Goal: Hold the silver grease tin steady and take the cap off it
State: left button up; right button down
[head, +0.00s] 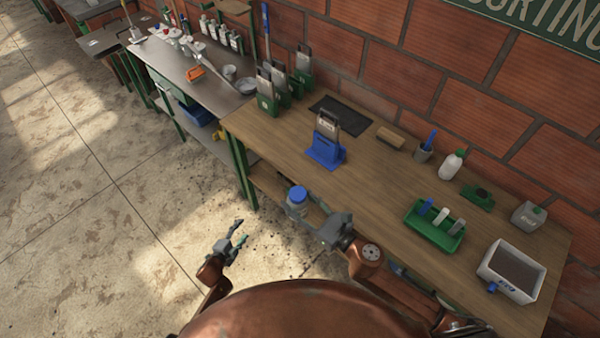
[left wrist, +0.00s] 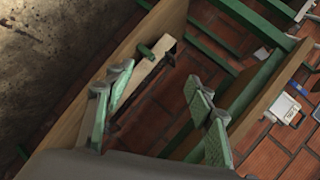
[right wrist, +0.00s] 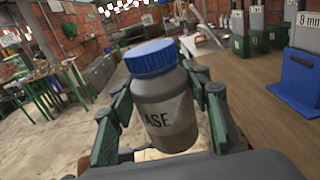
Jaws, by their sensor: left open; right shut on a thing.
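The silver grease tin (right wrist: 166,112) is a grey, bottle-shaped container with dark lettering ending in "ASE". Its blue ribbed cap (right wrist: 151,57) sits on top. My right gripper (head: 312,212) is shut on the tin's body, and its green-padded fingers show on both sides of the tin in the right wrist view. In the head view the tin, with its blue cap (head: 298,194), is held off the front edge of the wooden bench. My left gripper (head: 238,234) is open and empty, to the left of the tin and apart from it. The tin is not seen in the left wrist view.
The wooden bench (head: 400,205) bears a blue stand (head: 326,152), a green tray (head: 435,228), a white bottle (head: 452,164) and a white bin (head: 512,270). A metal table (head: 190,70) stands at the back left. The floor left of my left gripper is clear.

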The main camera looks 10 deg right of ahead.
pick_arm(q)
jog(key=w+d+r+m+g+h, duration=0.1)
jog(key=w+d+r+m+h, duration=0.2)
jog(key=d+r+m, duration=0.6)
jog(key=w+d+r+m+g+h, duration=0.1)
jog(key=w+d+r+m+h, duration=0.4)
jog(key=r, duration=0.7)
jog(key=w+d+r+m+g+h, duration=0.1)
jog(key=d+r+m+h, duration=0.1)
jog(key=d+r+m, duration=0.55)
jog(key=s+d+r+m+g+y, duration=0.1)
jog(key=s+d+r+m+g, duration=0.55)
jog(key=r+m, duration=0.4)
jog(key=s+d+r+m+g, duration=0.6)
jog(key=s+d+r+m, duration=0.15)
jog(key=r+m, duration=0.3)
notch_tip(320, 180, up, 5)
jog(key=m+t+y, duration=0.4)
jog(key=m+y, duration=1.1)
jog(key=m, duration=0.5)
send_over(300, 193)
jog(key=shift+f, duration=3.85)
